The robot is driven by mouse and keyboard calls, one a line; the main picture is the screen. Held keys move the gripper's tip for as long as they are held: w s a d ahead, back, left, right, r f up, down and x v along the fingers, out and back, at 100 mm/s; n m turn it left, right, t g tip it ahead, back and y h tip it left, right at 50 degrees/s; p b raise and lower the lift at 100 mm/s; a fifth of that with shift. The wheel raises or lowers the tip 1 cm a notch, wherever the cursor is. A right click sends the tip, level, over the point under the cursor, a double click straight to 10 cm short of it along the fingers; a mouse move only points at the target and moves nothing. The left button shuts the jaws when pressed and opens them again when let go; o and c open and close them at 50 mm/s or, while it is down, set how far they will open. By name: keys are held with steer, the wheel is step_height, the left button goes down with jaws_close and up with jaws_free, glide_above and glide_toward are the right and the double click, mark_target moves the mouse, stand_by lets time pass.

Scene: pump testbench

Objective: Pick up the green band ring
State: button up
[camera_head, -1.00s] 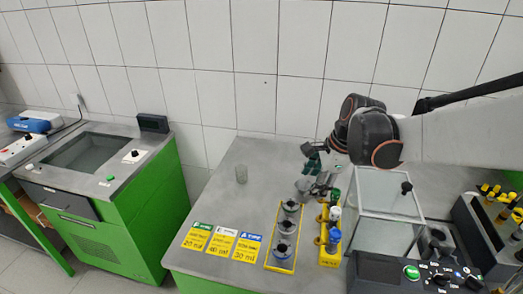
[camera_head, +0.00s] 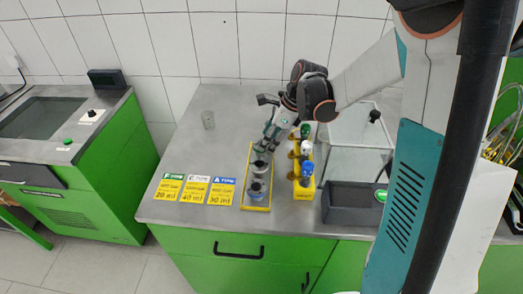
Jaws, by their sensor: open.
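My gripper (camera_head: 268,140) is open and points down over the back end of a yellow rack (camera_head: 244,190) on the grey table. The rack holds a row of dark grey, round-topped pieces; the front one (camera_head: 257,190) shows a bluish band and the middle one (camera_head: 259,168) looks plain grey. The back of the row is partly covered by my gripper. I cannot make out a green band on a ring there, and cannot tell whether the fingers touch anything.
Right of the rack, a yellow holder (camera_head: 297,179) bears green (camera_head: 305,131), white (camera_head: 306,147) and blue (camera_head: 308,168) topped pieces. A clear glass box (camera_head: 355,150) stands beyond.

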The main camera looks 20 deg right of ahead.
steer(key=shift+w+a+b+x, duration=0.15)
steer(key=shift+b+x, duration=0.45)
steer(key=shift+x, duration=0.75)
steer(key=shift+w+a+b+x, duration=0.15)
steer(key=shift+b+x, duration=0.45)
steer(key=shift+x, duration=0.8)
steer(key=shift+d+r, duration=0.1)
steer(key=shift+r, duration=0.1)
steer(key=shift+c, duration=0.4)
steer(key=c, duration=0.9)
